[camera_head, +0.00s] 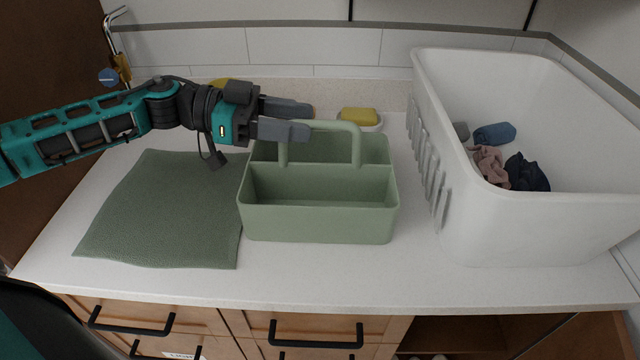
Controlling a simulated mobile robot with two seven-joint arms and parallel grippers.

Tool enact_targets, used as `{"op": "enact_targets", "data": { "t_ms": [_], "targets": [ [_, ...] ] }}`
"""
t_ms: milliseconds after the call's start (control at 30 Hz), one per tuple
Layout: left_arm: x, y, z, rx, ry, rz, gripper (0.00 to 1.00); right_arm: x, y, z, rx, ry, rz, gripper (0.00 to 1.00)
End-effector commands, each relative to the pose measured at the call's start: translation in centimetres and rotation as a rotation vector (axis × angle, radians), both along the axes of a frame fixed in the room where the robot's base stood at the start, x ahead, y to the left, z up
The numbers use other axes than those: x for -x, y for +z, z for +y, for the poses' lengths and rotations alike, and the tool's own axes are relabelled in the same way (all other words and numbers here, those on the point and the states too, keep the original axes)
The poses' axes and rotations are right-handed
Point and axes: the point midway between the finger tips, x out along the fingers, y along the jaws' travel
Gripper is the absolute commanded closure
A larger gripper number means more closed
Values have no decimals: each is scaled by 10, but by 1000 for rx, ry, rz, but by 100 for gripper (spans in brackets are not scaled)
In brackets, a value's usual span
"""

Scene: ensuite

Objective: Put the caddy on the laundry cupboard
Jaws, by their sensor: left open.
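A sage green caddy (320,222) stands upright on the white countertop (420,288), partly over the right edge of a green mat or close beside it. It has open compartments, which look empty, and an arched handle (352,128). My left gripper (305,120) comes in from the left at the handle's upper left. It is open, and its fingers point right, close to the handle's left end; I cannot tell whether they touch it. One finger hides part of the handle. My right gripper is not in view. I cannot tell which furniture is the laundry cupboard.
A green mat (165,210) lies left of the caddy. A large white basket (530,225) with rolled and crumpled cloths stands at right. A yellow soap (358,115) on a dish is behind the caddy. Wooden drawers (200,320) with black handles are below the counter; a tap (112,35) is back left.

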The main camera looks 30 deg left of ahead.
Motion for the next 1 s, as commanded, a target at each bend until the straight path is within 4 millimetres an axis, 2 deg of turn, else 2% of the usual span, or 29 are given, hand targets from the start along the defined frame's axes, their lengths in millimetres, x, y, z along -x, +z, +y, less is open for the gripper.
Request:
{"op": "enact_targets", "data": {
  "t_ms": [200,533,1000],
  "targets": [
    [-10,-1,-19,1,0,-2,53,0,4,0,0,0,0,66],
    [-11,-3,-23,-1,0,0,53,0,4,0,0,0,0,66],
    [-11,-3,-22,-1,0,0,97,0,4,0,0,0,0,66]
  ]
}}
